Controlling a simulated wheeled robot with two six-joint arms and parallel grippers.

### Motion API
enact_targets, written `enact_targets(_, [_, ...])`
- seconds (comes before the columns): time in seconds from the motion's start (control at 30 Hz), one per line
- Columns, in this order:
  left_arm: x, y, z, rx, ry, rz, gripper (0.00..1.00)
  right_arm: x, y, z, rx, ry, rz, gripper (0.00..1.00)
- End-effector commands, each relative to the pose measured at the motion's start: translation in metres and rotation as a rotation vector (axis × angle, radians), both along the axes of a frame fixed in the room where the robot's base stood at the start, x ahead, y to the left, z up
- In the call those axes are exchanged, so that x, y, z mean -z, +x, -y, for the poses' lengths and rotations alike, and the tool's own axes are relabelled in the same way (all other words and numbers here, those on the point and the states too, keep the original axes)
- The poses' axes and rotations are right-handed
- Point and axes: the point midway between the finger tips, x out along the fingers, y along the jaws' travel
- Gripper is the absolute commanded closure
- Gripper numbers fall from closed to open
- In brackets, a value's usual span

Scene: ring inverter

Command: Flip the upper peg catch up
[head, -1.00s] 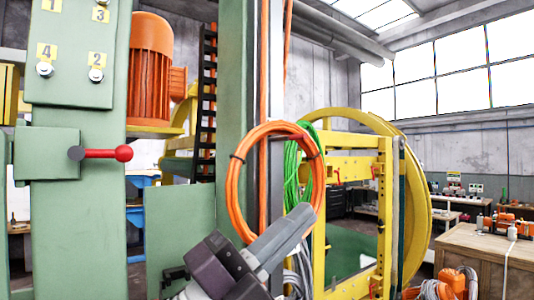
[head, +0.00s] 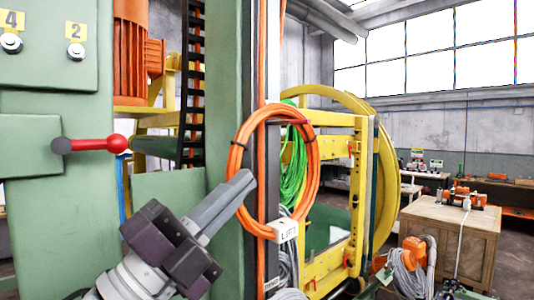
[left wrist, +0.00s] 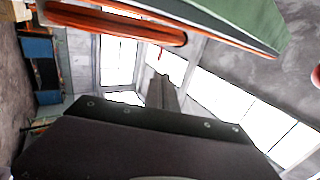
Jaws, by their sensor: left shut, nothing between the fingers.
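The yellow frame (head: 338,185) stands behind the hanging orange hose in the head view. It carries a small red piece (head: 353,147) near its top and another (head: 347,261) low down. These look like the peg catches, but they are too small to tell which way they point. My left gripper (head: 246,180) is shut and empty, pointing up and right in front of the green column, left of the frame and apart from it. In the left wrist view, a dark part of my own fills the bottom, and no catch can be made out. My right gripper is not in view.
An orange hose coil (head: 233,165) hangs just by my left gripper, with a green coil (head: 293,175) behind. A red-knobbed lever (head: 92,145) sticks out from the green machine (head: 65,195) at left.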

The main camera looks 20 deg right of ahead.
Motion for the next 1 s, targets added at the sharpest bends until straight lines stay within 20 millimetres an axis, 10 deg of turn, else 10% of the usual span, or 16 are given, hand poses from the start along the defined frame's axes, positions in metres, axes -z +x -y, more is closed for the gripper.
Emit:
enact_targets(0.5, [-0.064,0.033,0.083,0.001,0.003,-0.001,1.00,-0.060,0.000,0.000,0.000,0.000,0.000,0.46])
enact_targets(1.0, [-0.072,0.041,0.099,-0.001,0.000,0.000,1.00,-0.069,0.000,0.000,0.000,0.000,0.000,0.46])
